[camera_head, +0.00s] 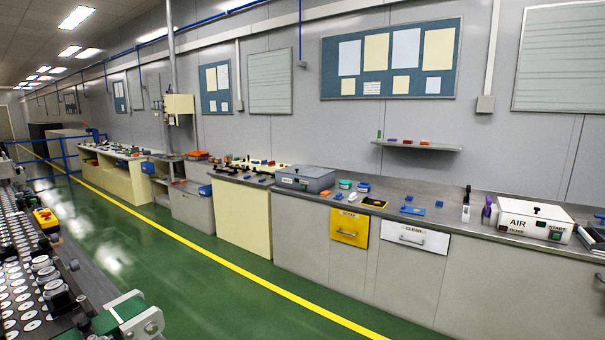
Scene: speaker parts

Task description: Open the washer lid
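A grey box with a flat grey lid and a dark knob (305,178) stands on the long counter at the middle of the view, and its lid looks shut. A white box marked AIR, FILTER and START (535,218) stands on the same counter at the right, with a black knob on its closed top and a green button on its front. Neither box carries a readable washer label, so I cannot tell for sure which is the washer. Neither of my grippers shows in this view.
A metal counter (465,208) runs along the wall with small coloured parts on it. Below are a yellow drawer (349,228) and a white drawer (413,237). A conveyor with round parts (30,285) is at the left. The green floor (200,280) between is clear.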

